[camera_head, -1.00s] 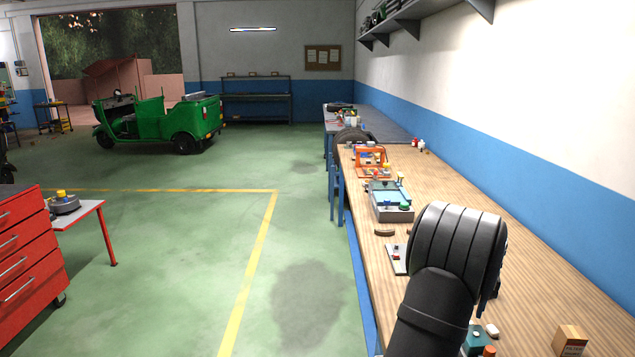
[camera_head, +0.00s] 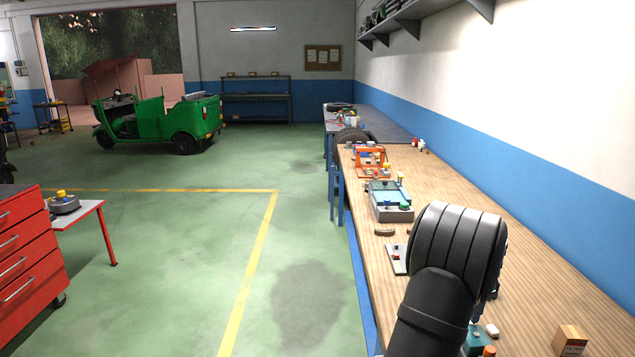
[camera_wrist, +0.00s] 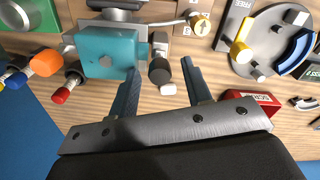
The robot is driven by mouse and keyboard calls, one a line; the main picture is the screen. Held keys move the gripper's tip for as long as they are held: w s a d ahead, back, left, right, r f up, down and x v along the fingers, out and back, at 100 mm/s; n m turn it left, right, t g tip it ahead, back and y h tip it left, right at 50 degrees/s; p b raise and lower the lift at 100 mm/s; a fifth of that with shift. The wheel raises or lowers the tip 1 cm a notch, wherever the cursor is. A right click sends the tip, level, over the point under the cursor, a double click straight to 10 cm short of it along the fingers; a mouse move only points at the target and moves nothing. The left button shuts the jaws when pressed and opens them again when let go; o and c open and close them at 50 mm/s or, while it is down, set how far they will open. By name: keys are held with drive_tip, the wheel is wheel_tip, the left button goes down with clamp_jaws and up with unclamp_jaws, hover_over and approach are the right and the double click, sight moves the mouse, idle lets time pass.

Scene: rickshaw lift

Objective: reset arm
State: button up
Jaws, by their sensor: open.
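My gripper (camera_wrist: 161,95) shows in the wrist view with its two blue-grey fingers apart and nothing between them. It is over the wooden workbench (camera_wrist: 120,102), with a teal block (camera_wrist: 106,52) just beyond the left finger. A dark round knob (camera_wrist: 160,71) and a white piece (camera_wrist: 168,89) show in the gap beyond the fingers; I cannot tell how far below they are. In the head view my black arm (camera_head: 455,250) stands over the near part of the bench (camera_head: 470,195) and hides the gripper.
A grey round plate (camera_wrist: 268,40) with a yellow peg is at the right, and a red box (camera_wrist: 250,106) lies near the right finger. In the head view a cardboard box (camera_head: 570,340), a grey tray fixture (camera_head: 392,212) and an orange frame (camera_head: 371,170) stand on the bench. Its right rear is clear.

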drive_tip(key=m, duration=0.6)
drive_tip(key=shift+m, duration=0.3)
drive_tip(key=o, duration=1.2)
drive_tip(key=shift+r, duration=0.1)
drive_tip(key=s+r+m, duration=1.2)
drive_tip(key=r+m, duration=0.4)
drive_tip(key=r, duration=0.1)
wheel_tip(320, 180, down, 10)
drive_tip(key=shift+s+f, duration=0.1)
drive_tip(key=shift+s, duration=0.05)
wheel_tip(320, 180, up, 10)
